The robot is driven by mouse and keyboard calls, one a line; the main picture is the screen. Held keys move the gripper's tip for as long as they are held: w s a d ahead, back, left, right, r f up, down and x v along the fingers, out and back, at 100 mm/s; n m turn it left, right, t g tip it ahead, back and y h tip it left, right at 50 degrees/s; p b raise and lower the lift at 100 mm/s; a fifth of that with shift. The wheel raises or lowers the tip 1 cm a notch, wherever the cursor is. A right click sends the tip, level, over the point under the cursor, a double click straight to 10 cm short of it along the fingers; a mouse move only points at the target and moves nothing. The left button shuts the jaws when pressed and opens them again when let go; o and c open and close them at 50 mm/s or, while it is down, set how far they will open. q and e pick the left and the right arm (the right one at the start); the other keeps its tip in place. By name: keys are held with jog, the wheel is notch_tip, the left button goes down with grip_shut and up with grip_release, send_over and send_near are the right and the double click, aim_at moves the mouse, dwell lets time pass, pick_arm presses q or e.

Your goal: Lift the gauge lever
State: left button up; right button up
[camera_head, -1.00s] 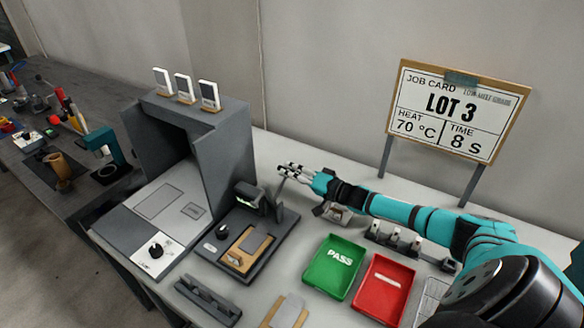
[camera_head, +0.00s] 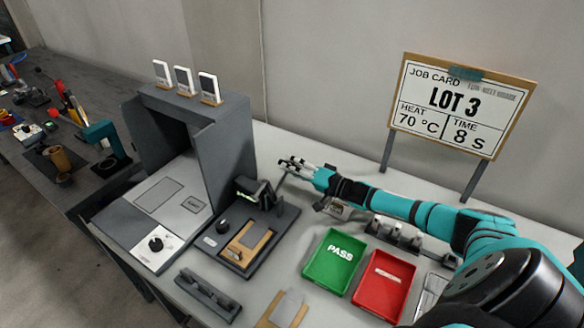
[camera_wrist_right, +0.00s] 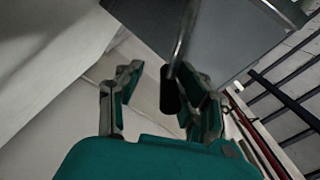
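The gauge (camera_head: 210,241) is a dark base plate with a knob and a wooden fixture holding a grey piece (camera_head: 256,237). Its dark head (camera_head: 247,189) stands at the back of the plate. My right gripper (camera_head: 291,165) is behind and right of the head, beside the thin lever rod (camera_head: 281,183). In the right wrist view, the lever's dark handle (camera_wrist_right: 170,91) is between the fingers, closer to the right finger. The fingers are apart, with a clear gap to the left finger, so the gripper looks open. My left gripper is out of view.
A grey chamber (camera_head: 228,150) stands left of the gauge. A green PASS tray (camera_head: 333,279) and a red tray (camera_head: 384,287) lie in front of my right arm. A job card board (camera_head: 460,105) stands behind. A dark rack (camera_head: 208,296) lies at the front.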

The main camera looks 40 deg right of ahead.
jog(key=shift+r, duration=0.15)
jog(key=shift+s+d+f, duration=0.15)
jog(key=shift+s+f, duration=0.05)
jog(key=shift+s, duration=0.25)
jog(key=v, duration=1.1)
